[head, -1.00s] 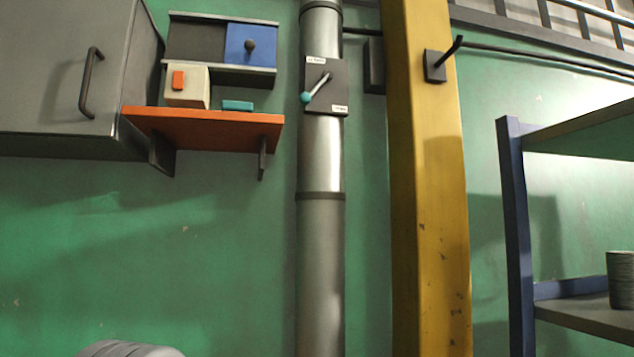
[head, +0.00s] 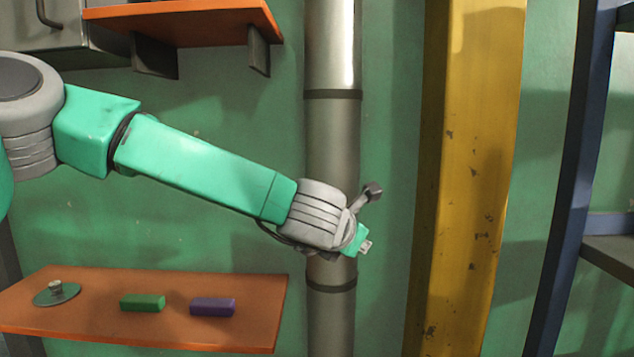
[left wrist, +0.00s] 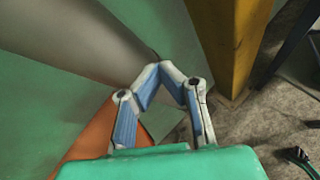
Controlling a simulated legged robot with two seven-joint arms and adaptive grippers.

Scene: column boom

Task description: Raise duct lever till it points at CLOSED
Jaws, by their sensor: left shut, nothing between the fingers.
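The grey metal duct (head: 332,55) runs upright through the middle of the head view. The duct lever and its labelled plate are outside both current views. My left gripper (head: 364,246) is in front of the duct's lower part, with its arm coming in from the left. In the left wrist view its blue and white fingers (left wrist: 160,72) meet at the tips with nothing between them, and the duct (left wrist: 90,35) passes behind them. Whether the gripper touches the duct I cannot tell. My right gripper is not in view.
A yellow column (head: 470,180) stands right of the duct, and a blue-framed rack (head: 570,180) beyond it. An orange upper shelf (head: 200,22) is at top left. A lower orange shelf (head: 90,325) bears a green block (head: 142,302), a purple block (head: 212,307) and a knobbed disc (head: 56,294).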

